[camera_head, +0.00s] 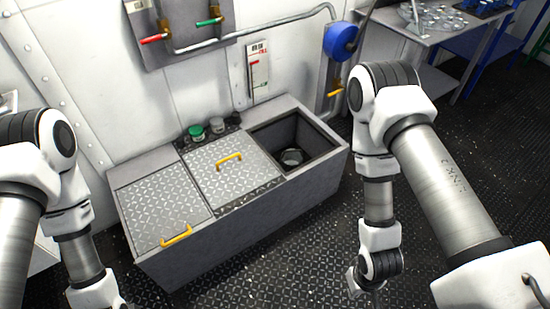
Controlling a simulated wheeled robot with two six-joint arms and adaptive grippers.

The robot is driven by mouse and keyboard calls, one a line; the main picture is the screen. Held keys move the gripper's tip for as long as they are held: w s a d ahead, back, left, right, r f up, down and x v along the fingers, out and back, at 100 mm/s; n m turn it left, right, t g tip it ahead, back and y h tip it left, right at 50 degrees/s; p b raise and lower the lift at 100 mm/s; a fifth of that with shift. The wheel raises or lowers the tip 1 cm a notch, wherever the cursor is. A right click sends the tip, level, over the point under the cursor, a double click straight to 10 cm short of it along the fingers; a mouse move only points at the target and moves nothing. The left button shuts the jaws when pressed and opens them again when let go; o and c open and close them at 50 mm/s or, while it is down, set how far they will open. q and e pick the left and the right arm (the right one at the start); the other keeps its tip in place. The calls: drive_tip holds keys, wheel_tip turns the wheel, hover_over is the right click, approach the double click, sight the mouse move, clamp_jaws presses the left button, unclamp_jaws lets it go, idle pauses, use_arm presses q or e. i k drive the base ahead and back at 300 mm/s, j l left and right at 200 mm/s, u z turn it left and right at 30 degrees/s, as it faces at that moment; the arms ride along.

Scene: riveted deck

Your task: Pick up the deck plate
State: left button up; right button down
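Two diamond-pattern deck plates with yellow handles lie on top of a grey raised box. The left plate (155,205) has its handle (176,236) near the front edge. The other plate (222,179) lies in the middle, with its handle (229,160) near its centre. I cannot tell which plate the task means. To their right is an open square well (295,140) with a dark round fitting (292,157) inside. My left arm comes down at the left and my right arm at the right, both apart from the plates.
A green-capped fitting (196,131) and a grey one (217,125) stand behind the middle plate. Pipes with red (154,39) and green (209,22) handles and a blue reel (341,40) are on the wall. A table (425,36) stands at upper right.

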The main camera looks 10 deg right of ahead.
sight(231, 167)
drive_tip(key=i+l+u, duration=0.1)
drive_tip(key=l, duration=0.2)
drive_tip(key=i+l+u, duration=0.1)
drive_tip(key=l, duration=0.2)
drive_tip(key=i+l+u, duration=0.1)
drive_tip(key=l, duration=0.2)
drive_tip(key=i+l+u, duration=0.2)
drive_tip(key=i+l, duration=0.15)
drive_tip(key=l, duration=0.25)
drive_tip(key=i+l+u, duration=0.1)
drive_tip(key=l, duration=0.25)
drive_tip(key=i+l+u, duration=0.2)
drive_tip(key=i+l, duration=0.15)
drive_tip(key=l, duration=0.35)
